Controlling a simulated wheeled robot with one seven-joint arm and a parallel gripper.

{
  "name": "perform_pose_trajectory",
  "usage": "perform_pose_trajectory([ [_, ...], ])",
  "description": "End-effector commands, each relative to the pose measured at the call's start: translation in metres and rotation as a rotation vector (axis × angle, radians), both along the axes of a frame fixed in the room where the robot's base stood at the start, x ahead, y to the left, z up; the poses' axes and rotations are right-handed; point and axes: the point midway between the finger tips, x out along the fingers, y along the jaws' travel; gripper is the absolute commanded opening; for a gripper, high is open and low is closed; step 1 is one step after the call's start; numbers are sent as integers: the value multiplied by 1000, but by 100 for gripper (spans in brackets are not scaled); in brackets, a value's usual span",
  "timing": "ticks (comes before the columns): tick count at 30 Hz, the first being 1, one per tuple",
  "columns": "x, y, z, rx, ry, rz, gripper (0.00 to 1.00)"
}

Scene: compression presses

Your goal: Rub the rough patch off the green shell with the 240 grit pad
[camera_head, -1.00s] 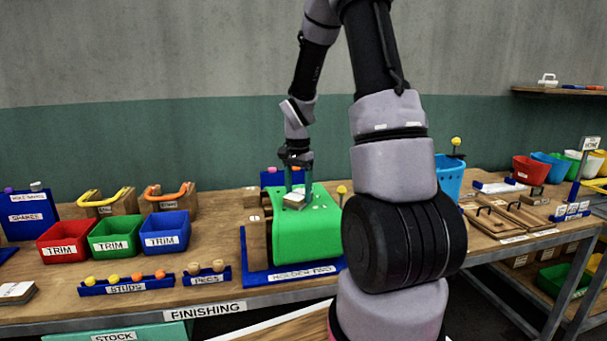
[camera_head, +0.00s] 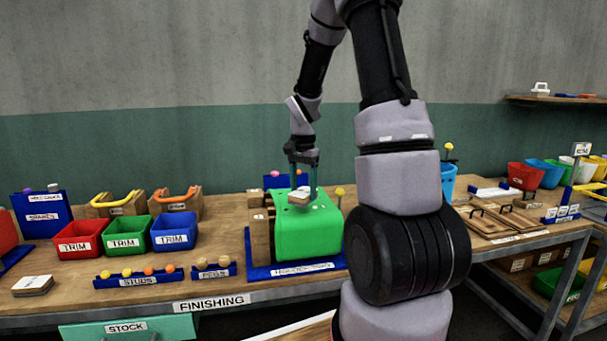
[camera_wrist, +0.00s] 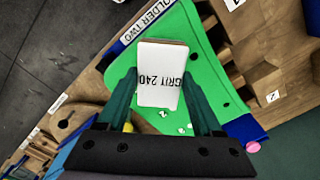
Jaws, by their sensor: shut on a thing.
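The green shell (camera_head: 310,238) sits in the blue holder marked HOLDER TWO (camera_head: 262,273), against a wooden block (camera_head: 259,238). In the wrist view the shell (camera_wrist: 205,65) shows a few dark holes and small white specks by the pad's lower edge. My gripper (camera_head: 302,188) points down over the shell's top, its green fingers shut on a pale pad (camera_head: 299,195). In the wrist view the pad (camera_wrist: 160,75) reads GRIT 240. I cannot tell whether it touches the shell. No rough patch is clearly seen; the pad may hide it.
Red, green and blue TRIM bins (camera_head: 127,235) stand left, with stud (camera_head: 140,278) and peg racks in front. A pad stack (camera_head: 33,286) lies at the far left. A blue bin (camera_head: 448,180) is farther right.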

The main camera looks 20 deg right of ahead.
Motion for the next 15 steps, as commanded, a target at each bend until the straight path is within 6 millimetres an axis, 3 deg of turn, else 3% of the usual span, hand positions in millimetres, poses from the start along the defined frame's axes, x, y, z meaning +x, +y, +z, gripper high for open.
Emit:
perform_pose_trajectory([
  [15, -2, 1, 45, 0, -1, -1, 0],
])
